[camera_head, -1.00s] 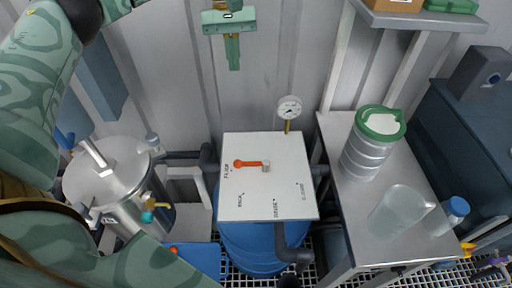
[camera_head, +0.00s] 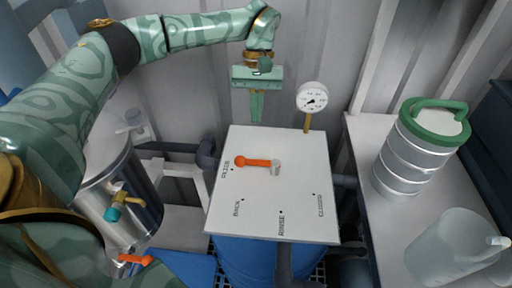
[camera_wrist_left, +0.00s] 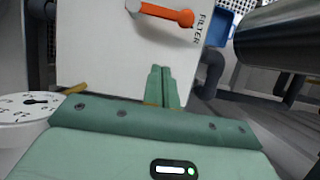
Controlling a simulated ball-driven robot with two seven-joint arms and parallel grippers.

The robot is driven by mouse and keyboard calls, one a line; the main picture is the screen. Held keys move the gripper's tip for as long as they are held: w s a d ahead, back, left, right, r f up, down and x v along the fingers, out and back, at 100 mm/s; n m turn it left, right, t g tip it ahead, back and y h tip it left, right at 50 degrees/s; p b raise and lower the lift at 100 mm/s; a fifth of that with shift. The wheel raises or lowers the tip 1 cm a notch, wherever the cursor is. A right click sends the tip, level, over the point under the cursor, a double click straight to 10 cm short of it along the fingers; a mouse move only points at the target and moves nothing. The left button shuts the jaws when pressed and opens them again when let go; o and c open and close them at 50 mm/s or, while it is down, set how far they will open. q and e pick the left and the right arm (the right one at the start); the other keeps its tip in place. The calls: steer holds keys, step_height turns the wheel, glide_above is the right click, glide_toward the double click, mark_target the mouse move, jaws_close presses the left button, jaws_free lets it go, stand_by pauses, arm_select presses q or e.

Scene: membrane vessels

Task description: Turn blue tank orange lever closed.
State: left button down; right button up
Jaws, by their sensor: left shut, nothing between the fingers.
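The orange lever (camera_head: 257,162) lies on a white panel (camera_head: 260,211) on top of the blue tank (camera_head: 250,262). The lever points left from its grey pivot, towards the FILTER mark. BACK, RINSE and CLOSED marks are also on the panel, CLOSED at its right. The lever also shows at the top of the left wrist view (camera_wrist_left: 165,14). My left gripper (camera_head: 257,119) is shut and empty, fingers pointing down, behind the panel's far edge and apart from the lever. Its fingers also show in the left wrist view (camera_wrist_left: 160,72). My right gripper is not in view.
A pressure gauge (camera_head: 311,98) rises at the panel's far right corner. A steel vessel (camera_head: 135,190) with a teal-handled tap stands left. A bench (camera_head: 370,133) at right holds a green-lidded container (camera_head: 400,158) and a clear jug (camera_head: 450,252). A corrugated wall stands behind.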

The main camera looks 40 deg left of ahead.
mark_target(257, 163)
arm_select(q)
steer(key=b+x, duration=0.2)
steer(key=x, duration=0.4)
steer(key=shift+f, duration=0.3)
steer(key=s, duration=0.1)
steer(key=s+d, duration=0.2)
steer(key=shift+s+r, duration=0.15)
steer(key=shift+r, duration=0.1)
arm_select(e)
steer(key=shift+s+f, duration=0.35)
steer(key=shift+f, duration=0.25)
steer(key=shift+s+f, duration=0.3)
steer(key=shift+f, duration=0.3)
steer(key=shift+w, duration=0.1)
arm_select(q)
steer(key=shift+s+n, duration=0.1)
steer(key=shift+n, duration=0.2)
steer(key=shift+s, duration=0.1)
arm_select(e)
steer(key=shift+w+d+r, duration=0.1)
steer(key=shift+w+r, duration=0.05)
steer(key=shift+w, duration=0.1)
